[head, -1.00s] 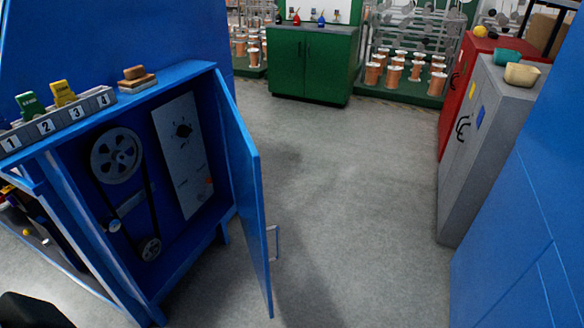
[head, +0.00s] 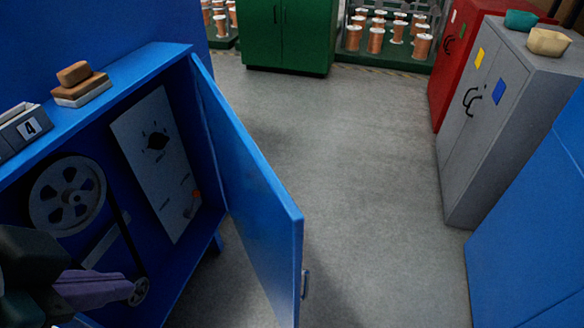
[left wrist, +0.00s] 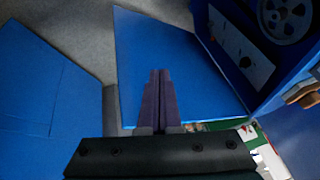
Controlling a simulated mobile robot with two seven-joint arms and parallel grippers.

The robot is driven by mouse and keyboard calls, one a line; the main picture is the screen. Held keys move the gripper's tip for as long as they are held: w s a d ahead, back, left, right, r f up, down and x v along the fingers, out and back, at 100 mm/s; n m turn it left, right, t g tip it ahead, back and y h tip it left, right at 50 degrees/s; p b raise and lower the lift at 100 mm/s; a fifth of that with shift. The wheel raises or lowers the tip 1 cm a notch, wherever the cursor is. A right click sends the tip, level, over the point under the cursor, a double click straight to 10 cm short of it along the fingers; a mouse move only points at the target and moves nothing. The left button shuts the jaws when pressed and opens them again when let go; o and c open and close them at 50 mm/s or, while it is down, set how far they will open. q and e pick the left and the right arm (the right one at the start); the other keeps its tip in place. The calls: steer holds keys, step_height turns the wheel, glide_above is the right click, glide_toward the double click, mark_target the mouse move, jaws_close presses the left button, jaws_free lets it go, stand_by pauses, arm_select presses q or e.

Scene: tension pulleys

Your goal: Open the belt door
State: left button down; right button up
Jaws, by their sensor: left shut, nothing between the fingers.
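The blue belt door (head: 245,180) stands swung out wide from the blue cabinet (head: 120,75), so the inside shows. Its handle (head: 305,284) is on the outer face near the free edge, mostly hidden by the door. Inside are a large grey pulley (head: 68,196), a small pulley (head: 139,291) and a dark belt. My left gripper (head: 130,288), with purple fingers, is shut and empty in front of the opening, left of the door. In the left wrist view its fingers (left wrist: 160,75) appear over the blue door panel (left wrist: 195,75). My right gripper is not in view.
A white control panel (head: 157,160) is inside the cabinet. Brown and white blocks (head: 80,85) lie on its top beside a numbered tray (head: 22,128). A grey cabinet (head: 485,120) and blue cabinet (head: 530,230) stand right. The grey floor (head: 370,170) between is clear.

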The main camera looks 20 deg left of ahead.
arm_select(q)
steer(key=w+a+f+m+t+y+b, duration=0.1)
steer(key=w+a+f+m+t+b, duration=0.45)
steer(key=f+b, duration=0.4)
steer(key=n+h+b, duration=1.5)
steer(key=n+b, duration=1.5)
steer(key=n, duration=0.6)
glide_toward(286, 296)
steer(key=shift+t, duration=0.45)
steer(key=x, duration=0.2)
steer(key=b+x, duration=0.1)
steer(key=x, duration=0.1)
steer(key=f+x, duration=0.1)
steer(key=x, duration=0.1)
steer(key=shift+w+d, duration=0.2)
steer(key=shift+d, duration=0.15)
